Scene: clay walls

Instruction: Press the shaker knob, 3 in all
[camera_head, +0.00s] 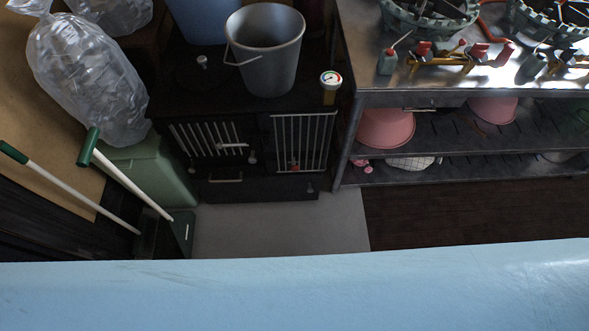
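A black stove-like cabinet (262,190) stands left of centre, with two barred openings in its front. Several small knobs show on it: a pale one on top (202,61), a grey one between the barred openings (252,159), and a small red one at the right-hand bars (294,166). I cannot tell which is the shaker knob, or whether any is pressed. Neither of my grippers is in view.
A grey bucket (262,75) and a round dial gauge (331,78) sit on the cabinet. A metal workbench (365,98) with tools stands right. A green bin (150,165) and green-handled tools (135,187) stand left. Grey floor (280,228) is clear before the cabinet.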

